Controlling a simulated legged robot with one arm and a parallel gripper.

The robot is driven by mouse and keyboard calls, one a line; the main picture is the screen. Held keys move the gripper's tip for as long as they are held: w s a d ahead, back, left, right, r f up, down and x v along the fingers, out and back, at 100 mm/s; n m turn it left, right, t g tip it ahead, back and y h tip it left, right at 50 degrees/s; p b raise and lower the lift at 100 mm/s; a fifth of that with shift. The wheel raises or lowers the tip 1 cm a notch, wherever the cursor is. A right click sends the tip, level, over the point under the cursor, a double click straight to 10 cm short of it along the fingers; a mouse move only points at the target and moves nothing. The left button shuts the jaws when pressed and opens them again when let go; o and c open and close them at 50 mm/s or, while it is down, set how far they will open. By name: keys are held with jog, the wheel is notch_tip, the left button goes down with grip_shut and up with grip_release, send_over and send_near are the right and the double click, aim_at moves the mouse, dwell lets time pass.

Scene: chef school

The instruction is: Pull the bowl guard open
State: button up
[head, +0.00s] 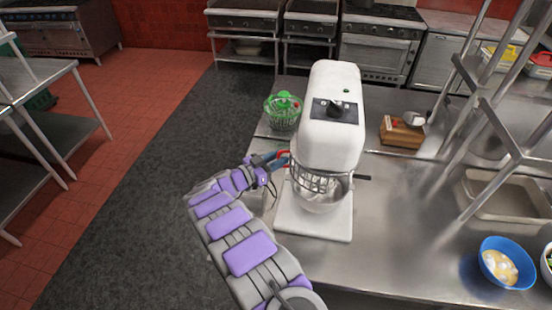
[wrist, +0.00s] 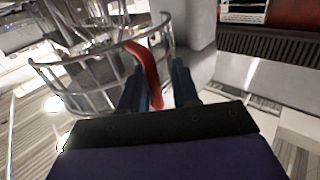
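The white stand mixer (head: 333,120) stands on the steel counter. Its wire bowl guard (head: 318,181) curves around the front above the bowl (head: 322,203). In the wrist view, the wire guard (wrist: 95,90) fills the upper left. A red curved handle (wrist: 148,70) is on the guard's right side; the red also shows in the head view (head: 283,154). My gripper (head: 278,160) is at the mixer's left side. In the wrist view, my gripper's (wrist: 157,82) two dark blue fingers stand apart, with the handle's lower end between them. I cannot tell whether either finger touches it.
A green-lidded basket (head: 283,112) stands behind my gripper on the counter. A wooden block (head: 401,132) is at the mixer's right. A blue bowl (head: 507,263) and a steel tray (head: 510,195) are farther right. The floor (head: 160,150) left of the counter is clear.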

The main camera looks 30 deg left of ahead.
jog(key=b+v, duration=0.1)
jog(key=v, duration=1.6)
jog(key=shift+a+f, duration=0.15)
jog(key=shift+a, duration=0.25)
